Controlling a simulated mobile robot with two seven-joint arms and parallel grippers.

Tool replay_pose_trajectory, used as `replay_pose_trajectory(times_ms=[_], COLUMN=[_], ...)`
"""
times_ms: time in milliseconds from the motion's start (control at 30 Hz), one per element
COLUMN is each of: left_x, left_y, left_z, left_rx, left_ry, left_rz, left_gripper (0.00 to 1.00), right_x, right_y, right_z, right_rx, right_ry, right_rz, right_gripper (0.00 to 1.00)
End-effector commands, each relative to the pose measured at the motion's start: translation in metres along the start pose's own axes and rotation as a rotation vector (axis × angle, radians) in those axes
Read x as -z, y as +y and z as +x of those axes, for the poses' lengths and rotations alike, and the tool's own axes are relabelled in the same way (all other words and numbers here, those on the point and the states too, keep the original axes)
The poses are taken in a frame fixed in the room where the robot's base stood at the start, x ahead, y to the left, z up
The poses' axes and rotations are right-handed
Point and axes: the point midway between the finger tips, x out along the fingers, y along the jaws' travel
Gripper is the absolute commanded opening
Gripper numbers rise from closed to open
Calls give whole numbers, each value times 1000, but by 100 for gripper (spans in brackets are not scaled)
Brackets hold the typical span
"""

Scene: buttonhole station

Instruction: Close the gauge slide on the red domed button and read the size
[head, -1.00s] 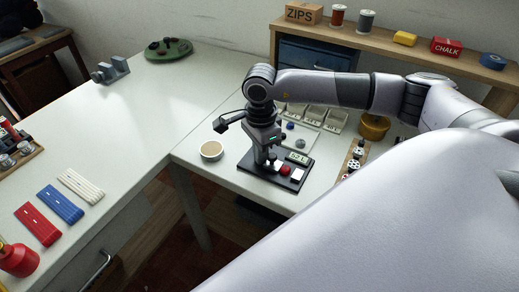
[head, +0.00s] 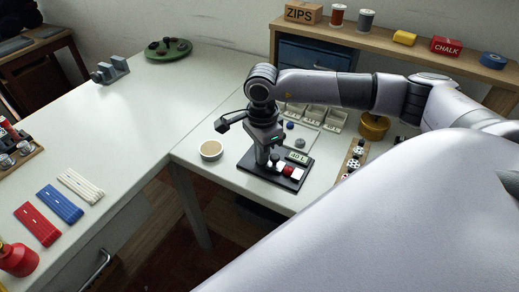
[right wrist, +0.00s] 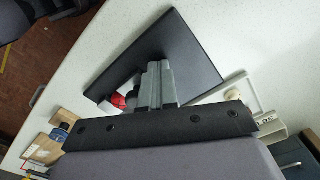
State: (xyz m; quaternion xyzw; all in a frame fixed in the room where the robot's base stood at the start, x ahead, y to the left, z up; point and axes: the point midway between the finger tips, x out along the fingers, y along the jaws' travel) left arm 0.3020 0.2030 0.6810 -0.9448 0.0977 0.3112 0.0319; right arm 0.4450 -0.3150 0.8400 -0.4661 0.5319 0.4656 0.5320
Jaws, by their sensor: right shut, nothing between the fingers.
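The gauge (head: 252,171) is a dark flat plate on the right-hand table with a small lit display (head: 297,157), whose tiny text looks like "40 L". The red domed button (head: 288,170) sits on it against a white block (head: 297,174). My right gripper (head: 262,163) points down over the plate, left of the button, shut and empty. I cannot clearly separate the gauge slide from the fingertips. In the right wrist view the grey fingers (right wrist: 156,84) stand over the dark plate (right wrist: 190,55), and the red button (right wrist: 118,101) shows beside them, partly hidden. My left gripper is not in view.
A round pale-topped dish (head: 211,150) stands just left of the gauge. A wooden strip with buttons (head: 352,160) lies to the right.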

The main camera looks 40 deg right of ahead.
Motion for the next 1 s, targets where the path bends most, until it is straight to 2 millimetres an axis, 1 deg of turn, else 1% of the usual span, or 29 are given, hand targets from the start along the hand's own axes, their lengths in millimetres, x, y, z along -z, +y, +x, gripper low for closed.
replay_pose_trajectory(times_ms=[300,433,1000], left_x=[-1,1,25], left_y=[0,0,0], left_z=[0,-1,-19], left_rx=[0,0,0], left_ry=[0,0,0], left_rz=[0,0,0], left_gripper=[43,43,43], right_x=[-1,-1,-1], right_y=[-1,-1,-1], right_z=[0,-3,-49], right_rx=[0,0,2], right_ry=[-1,-1,-2], right_rz=[-1,-2,-1], right_gripper=[0,0,0])
